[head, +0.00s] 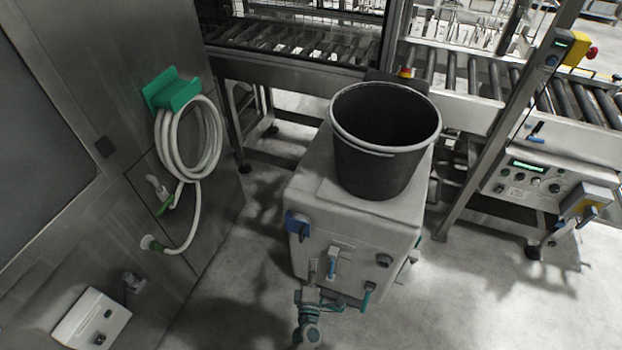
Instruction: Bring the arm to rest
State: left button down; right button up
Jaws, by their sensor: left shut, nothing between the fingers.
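My left gripper (336,304) shows small at the bottom middle of the head view, with my left arm coming up from the lower edge. It is shut and empty. It is in front of the lower face of a white box-shaped cabinet (345,225); I cannot tell whether it touches it. My right gripper is not in view.
A black bucket (375,170) stands on the cabinet, which has blue and teal handles on its front. A white hose (212,150) hangs from a green holder (172,90) on the left metal wall. Roller conveyors (480,75) run behind. Bare floor (480,300) lies to the right.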

pick_arm(q)
jog(key=s+a+f+m+g+h, duration=0.25)
jog(key=s+f+m+g, duration=0.25)
jog(key=s+f+m, duration=0.45)
jog(key=s+a+f+m+g+h, duration=0.1)
jog(key=s+a+f+m+g, duration=0.35)
jog(key=f, duration=0.85)
jog(key=s+a+f+m+g+y, duration=0.2)
jog(key=s+a+f+g, duration=0.1)
jog(key=s+a, duration=0.3)
jog(key=s+a+f+m+g+y, duration=0.1)
jog(key=s+a+f+m+g, duration=0.2)
jog(key=s, duration=0.8)
jog(key=a+f+g, duration=0.1)
jog(key=a+f, duration=0.1)
jog(key=a, duration=0.1)
jog(key=shift+a+f+m+y+p, duration=0.3)
jog(key=shift+a+y+p, duration=0.05)
jog(key=shift+p, duration=0.05)
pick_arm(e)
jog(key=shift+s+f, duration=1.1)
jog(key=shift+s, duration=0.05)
